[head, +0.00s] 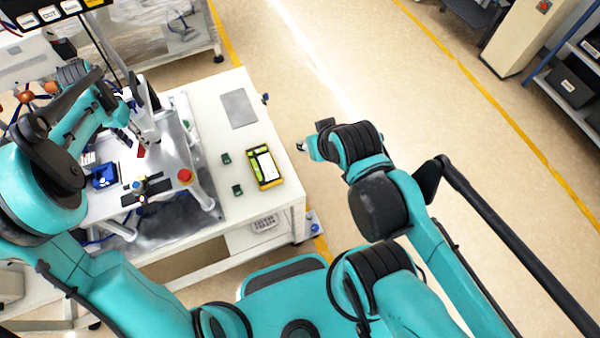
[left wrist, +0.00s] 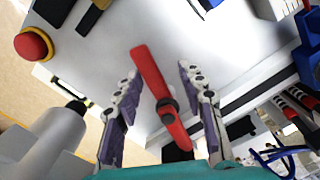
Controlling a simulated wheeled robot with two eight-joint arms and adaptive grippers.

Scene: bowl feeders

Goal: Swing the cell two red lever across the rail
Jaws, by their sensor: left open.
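The red lever (left wrist: 150,76) shows in the left wrist view as a long flat bar on a dark pivot, lying at a slant. My left gripper (left wrist: 158,70) is open, with one purple-and-white finger on each side of the lever. Gaps show between the fingers and the bar, and nothing is gripped. In the head view my left gripper (head: 124,122) is over the machine on the table, and the lever is too small and covered there to make out surely. My right gripper (head: 303,147) is out over the floor, mostly hidden behind its arm.
A red push button (head: 184,175) stands on the machine's near right side and also shows in the left wrist view (left wrist: 34,44). A blue block (head: 103,176) sits nearby. A yellow-black device (head: 265,167) and a grey plate (head: 239,109) lie on the white table (head: 225,195).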

